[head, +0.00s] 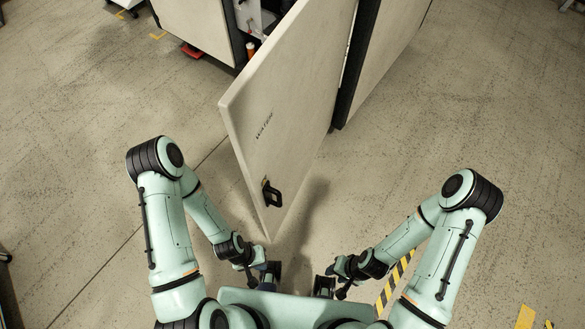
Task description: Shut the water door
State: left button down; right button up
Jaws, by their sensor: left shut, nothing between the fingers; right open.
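The water door (285,110) is a large pale panel with the word "WATER" on it. It stands swung open from a cabinet (390,50), its free edge towards me. A black handle (271,194) sits near its lower free corner. My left gripper (268,275) is shut and empty, below the door's near corner in the picture. My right gripper (323,287) is open and empty, to the right of the left one. Neither gripper touches the door.
A red object (192,51) lies on the floor at the cabinet's foot. Yellow-black floor tape (396,281) is at the lower right. The floor on both sides of the door is clear.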

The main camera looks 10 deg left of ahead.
aim_at(277, 115)
jog(key=l+u, duration=0.4)
jog(key=l, duration=1.05)
